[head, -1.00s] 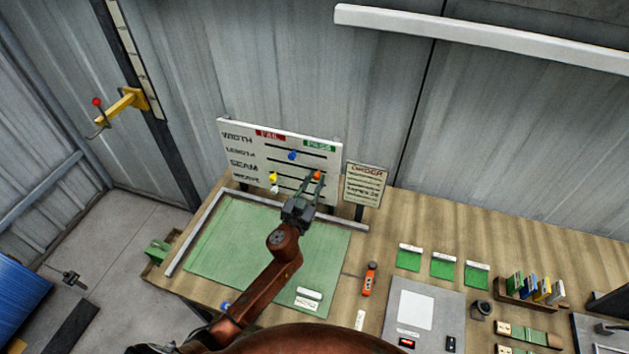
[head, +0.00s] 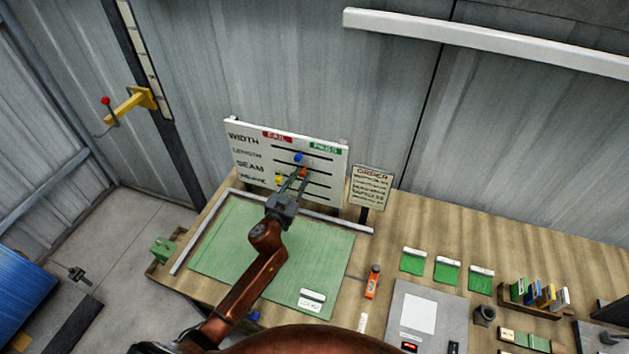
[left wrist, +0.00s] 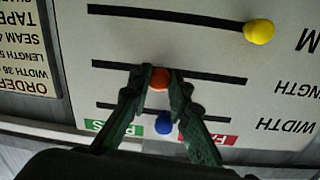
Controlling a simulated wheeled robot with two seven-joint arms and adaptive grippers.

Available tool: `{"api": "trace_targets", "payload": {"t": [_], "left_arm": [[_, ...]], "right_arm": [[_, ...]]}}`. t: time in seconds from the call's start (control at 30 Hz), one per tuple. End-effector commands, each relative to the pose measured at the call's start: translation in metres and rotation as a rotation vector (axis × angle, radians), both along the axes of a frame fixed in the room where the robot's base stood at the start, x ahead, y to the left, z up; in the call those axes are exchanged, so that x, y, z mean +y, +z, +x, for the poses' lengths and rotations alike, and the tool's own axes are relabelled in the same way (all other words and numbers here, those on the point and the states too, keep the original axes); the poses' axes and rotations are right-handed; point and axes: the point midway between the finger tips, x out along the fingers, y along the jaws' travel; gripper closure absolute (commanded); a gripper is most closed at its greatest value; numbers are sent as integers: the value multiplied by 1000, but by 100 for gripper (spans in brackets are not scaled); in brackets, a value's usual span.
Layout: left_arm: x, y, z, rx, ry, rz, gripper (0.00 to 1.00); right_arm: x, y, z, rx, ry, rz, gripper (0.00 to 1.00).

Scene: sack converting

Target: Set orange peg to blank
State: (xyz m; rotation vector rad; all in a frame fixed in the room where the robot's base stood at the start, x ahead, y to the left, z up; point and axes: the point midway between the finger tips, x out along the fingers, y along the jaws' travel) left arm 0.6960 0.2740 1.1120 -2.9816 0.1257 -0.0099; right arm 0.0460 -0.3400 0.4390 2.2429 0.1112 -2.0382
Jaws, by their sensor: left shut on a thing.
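The orange peg (head: 303,173) is on the LENGTH slot of the white board (head: 243,161). In the left wrist view, which shows the board upside down, the orange peg (left wrist: 159,78) is near the middle of its slot. My left gripper (head: 302,176) is shut on it, with the fingertips (left wrist: 159,76) at either side. The blue peg (head: 298,157) is near the middle of the WIDTH slot and also shows between the fingers (left wrist: 163,124). The yellow peg (head: 279,180) is at the FAIL end of the SEAM slot. My right gripper is out of view.
An order sign (head: 371,186) stands just right of the board. A green mat (head: 219,250) lies in front, with an orange-handled tool (head: 372,281) to its right. Green pouches (head: 447,270) and a small rack (head: 538,308) are farther right.

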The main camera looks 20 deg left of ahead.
Motion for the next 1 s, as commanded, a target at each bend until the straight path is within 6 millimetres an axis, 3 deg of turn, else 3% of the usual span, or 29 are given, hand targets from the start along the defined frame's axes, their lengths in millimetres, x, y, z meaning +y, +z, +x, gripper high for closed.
{"api": "trace_targets", "payload": {"t": [0.13,0.4,0.43,0.67,1.0], "left_arm": [[14,-1,0,2,1,-1,100],[14,-1,0,2,0,0,100],[14,-1,0,2,0,0,81],[14,-1,0,1,0,-1,66],[14,-1,-3,0,-1,-1,64]], "right_arm": [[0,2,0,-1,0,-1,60],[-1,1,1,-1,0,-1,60],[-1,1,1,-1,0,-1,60],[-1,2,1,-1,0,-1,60],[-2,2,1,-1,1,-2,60]]}}
